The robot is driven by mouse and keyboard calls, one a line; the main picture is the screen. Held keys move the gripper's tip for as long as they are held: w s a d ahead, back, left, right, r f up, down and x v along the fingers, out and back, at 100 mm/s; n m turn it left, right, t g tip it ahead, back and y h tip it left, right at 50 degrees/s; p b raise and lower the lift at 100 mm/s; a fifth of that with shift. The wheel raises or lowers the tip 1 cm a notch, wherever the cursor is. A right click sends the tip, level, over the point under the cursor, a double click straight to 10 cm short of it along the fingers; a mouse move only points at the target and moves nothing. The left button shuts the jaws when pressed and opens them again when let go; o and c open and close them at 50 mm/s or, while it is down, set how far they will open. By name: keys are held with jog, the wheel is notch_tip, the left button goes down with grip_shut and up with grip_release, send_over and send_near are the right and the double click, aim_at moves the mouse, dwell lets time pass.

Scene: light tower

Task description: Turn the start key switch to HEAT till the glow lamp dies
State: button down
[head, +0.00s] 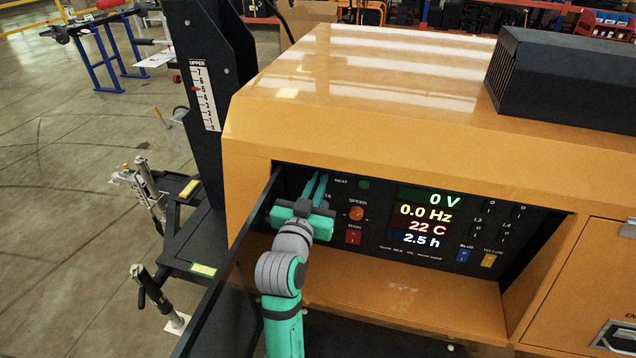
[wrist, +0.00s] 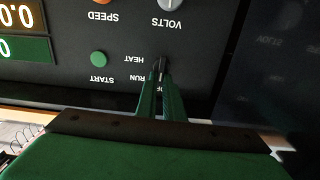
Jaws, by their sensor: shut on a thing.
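My gripper (head: 318,182) reaches into the recessed control panel (head: 380,246) from the front left. In the wrist view, which sees the panel upside down, its two green fingers (wrist: 160,82) are shut on the dark start key switch (wrist: 161,64). The fingers hide most of the switch and part of the OFF label; HEAT and RUN labels show beside it. In the head view the switch is hidden behind the fingers. A green round button (wrist: 98,58) sits by the START label, and also shows in the head view (head: 364,184). I cannot make out a lit glow lamp.
The display (head: 427,222) reads 0 V, 0.0 Hz, 22 C and 2.5 h. An orange SPEED knob (head: 357,213) and red MAIN switch (head: 353,237) are just right of my gripper. An open dark door (head: 227,275) stands close on the left.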

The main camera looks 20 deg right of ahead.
jog(key=m, duration=0.7)
jog(key=d+f+m, duration=0.1)
jog(key=m, duration=0.3)
jog(key=shift+s+d, duration=0.1)
jog(key=shift+s, duration=0.3)
jog(key=shift+m, duration=0.4)
jog(key=c, duration=1.9)
grip_release()
jog(key=shift+o, duration=0.2)
jog(key=v, duration=1)
jog(key=shift+s+a, duration=0.25)
jog(key=shift+s, duration=0.1)
